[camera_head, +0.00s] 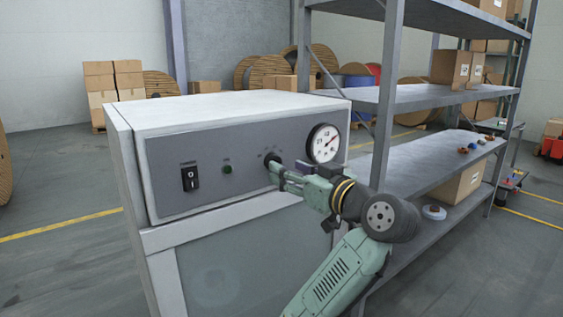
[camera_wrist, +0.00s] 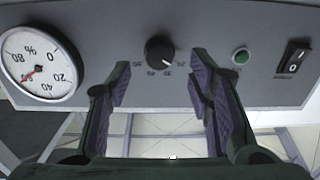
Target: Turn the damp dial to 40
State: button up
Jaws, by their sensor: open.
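The black damp dial (camera_wrist: 159,48) sits on the grey control panel, with small printed numbers around it that I cannot read surely. My gripper (camera_wrist: 159,75) is open, with one purple-padded finger on each side of the dial in that view; contact cannot be told. In the head view my gripper (camera_head: 278,175) is at the dial (camera_head: 270,158), partly hiding it. The white round gauge (camera_head: 323,143) is beside the dial; in the wrist view the gauge (camera_wrist: 40,68) has its red needle near 60.
A green button (camera_head: 227,169) and a black rocker switch (camera_head: 190,178) are on the panel left of the dial in the head view. The white cabinet (camera_head: 225,105) carries the panel. A grey metal shelf (camera_head: 430,160) stands close on the right, beside my arm.

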jog(key=shift+x, duration=2.1)
jog(key=shift+c, duration=0.2)
grip_shut()
